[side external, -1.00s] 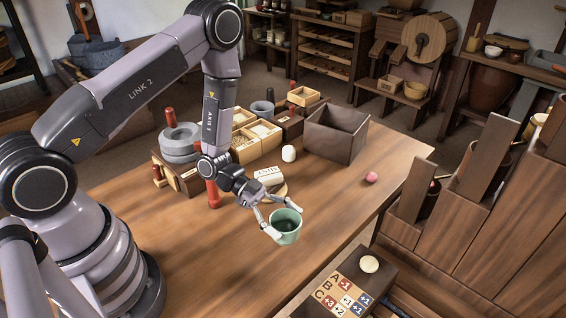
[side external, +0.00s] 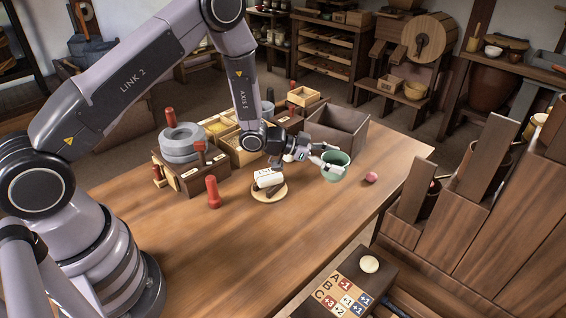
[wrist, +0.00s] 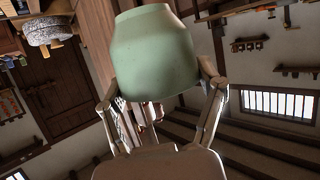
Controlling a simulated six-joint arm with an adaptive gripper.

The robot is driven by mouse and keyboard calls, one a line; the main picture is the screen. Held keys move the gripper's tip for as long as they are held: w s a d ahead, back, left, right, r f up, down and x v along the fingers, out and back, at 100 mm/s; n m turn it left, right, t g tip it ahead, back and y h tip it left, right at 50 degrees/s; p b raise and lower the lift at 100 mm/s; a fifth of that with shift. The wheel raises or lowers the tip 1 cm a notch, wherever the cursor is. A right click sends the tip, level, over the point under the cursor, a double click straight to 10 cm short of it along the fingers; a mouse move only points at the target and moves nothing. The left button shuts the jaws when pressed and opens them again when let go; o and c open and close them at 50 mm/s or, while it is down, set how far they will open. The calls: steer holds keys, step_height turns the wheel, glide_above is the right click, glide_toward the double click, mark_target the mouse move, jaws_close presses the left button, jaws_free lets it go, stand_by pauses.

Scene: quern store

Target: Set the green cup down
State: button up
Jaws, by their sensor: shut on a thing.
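The green cup (side external: 336,165) is in my gripper (side external: 326,162) in the side external view, near the front of the dark wooden box. My gripper is shut on the cup, with a finger on either side of it. In the wrist view the cup (wrist: 155,55) fills the upper middle between the two fingers (wrist: 160,90). The cup's mouth faces up in the side external view. Whether its base touches the table (side external: 320,220) I cannot tell.
A pink ball (side external: 371,177) lies just right of the cup. The dark open box (side external: 345,128) stands behind it. A round board (side external: 258,196) with a white labelled block (side external: 268,178) and a red peg (side external: 213,192) are to the left. The front tabletop is clear.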

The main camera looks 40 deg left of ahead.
steer(key=w+f, duration=0.2)
steer(key=w+d+f, duration=0.1)
steer(key=w+f, duration=0.1)
steer(key=w+d+f, duration=0.1)
steer(key=w+f, duration=0.1)
steer(key=w, duration=0.1)
steer(key=shift+w+f, duration=0.1)
steer(key=shift+f, duration=0.3)
steer(key=shift+w+f, duration=0.15)
steer(key=shift+f, duration=0.75)
steer(key=shift+w+f, duration=0.1)
steer(key=shift+f, duration=0.75)
steer(key=shift+f, duration=0.15)
steer(key=o, duration=1.2)
